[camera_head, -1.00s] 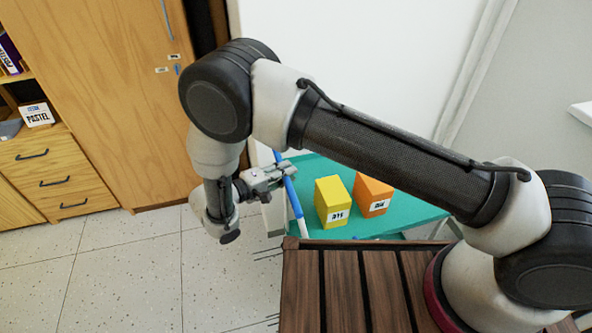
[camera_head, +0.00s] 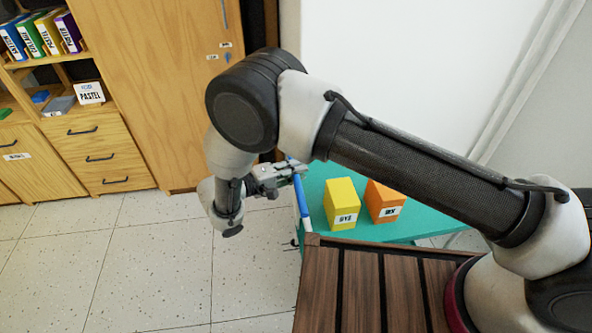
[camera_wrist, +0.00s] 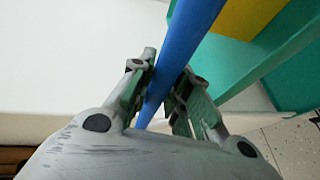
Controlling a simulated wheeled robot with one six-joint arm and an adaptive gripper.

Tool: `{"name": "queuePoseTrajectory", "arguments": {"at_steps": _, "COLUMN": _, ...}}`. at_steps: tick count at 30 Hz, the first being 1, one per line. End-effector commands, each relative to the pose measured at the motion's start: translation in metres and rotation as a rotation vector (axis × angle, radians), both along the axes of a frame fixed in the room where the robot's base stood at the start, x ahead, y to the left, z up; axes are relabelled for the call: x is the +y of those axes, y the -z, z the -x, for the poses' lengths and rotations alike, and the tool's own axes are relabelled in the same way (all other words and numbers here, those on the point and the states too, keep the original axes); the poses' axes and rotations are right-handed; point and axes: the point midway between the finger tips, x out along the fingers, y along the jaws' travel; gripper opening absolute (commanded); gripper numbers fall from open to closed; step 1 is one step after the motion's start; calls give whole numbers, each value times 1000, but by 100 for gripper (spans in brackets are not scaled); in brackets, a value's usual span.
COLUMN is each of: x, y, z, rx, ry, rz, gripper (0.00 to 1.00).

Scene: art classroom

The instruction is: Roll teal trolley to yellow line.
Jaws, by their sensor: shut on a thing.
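The teal trolley (camera_head: 417,226) stands beyond the brown slatted deck, partly hidden by my arm. A yellow box (camera_head: 342,203) and an orange box (camera_head: 384,201) stand on its top, both with white labels. A blue handle bar (camera_head: 300,187) runs along its left end. My gripper (camera_head: 297,169) is at this bar. In the wrist view my gripper (camera_wrist: 168,68) has its fingers on both sides of the blue bar (camera_wrist: 196,18), shut on it. No yellow line shows in either view.
A wooden cupboard (camera_head: 170,90) and drawers (camera_head: 100,156) stand along the back left, with binders (camera_head: 42,36) on a shelf. A white wall panel (camera_head: 390,70) rises behind the trolley. The speckled tile floor (camera_head: 130,255) at left is clear.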

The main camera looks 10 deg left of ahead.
Motion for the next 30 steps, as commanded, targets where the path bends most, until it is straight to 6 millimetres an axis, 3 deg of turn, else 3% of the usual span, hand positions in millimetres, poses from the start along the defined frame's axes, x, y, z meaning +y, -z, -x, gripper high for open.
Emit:
{"name": "queuePoseTrajectory", "arguments": {"at_steps": 2, "x": 1, "y": 1, "z": 0, "rx": 1, "ry": -2, "rz": -2, "gripper": 0}}
{"name": "queuePoseTrajectory", "arguments": {"at_steps": 3, "x": 1, "y": 0, "z": 0, "rx": 1, "ry": -2, "rz": -2, "gripper": 20}}
{"name": "queuePoseTrajectory", "arguments": {"at_steps": 7, "x": 1, "y": 0, "z": 0, "rx": 1, "ry": -1, "rz": -2, "gripper": 41}}
{"name": "queuePoseTrajectory", "arguments": {"at_steps": 19, "x": 7, "y": -1, "z": 5, "rx": 0, "ry": -3, "rz": -2, "gripper": 41}}
{"name": "queuePoseTrajectory", "arguments": {"at_steps": 30, "x": 64, "y": -14, "z": 54, "rx": 0, "ry": -4, "rz": -3, "gripper": 41}}
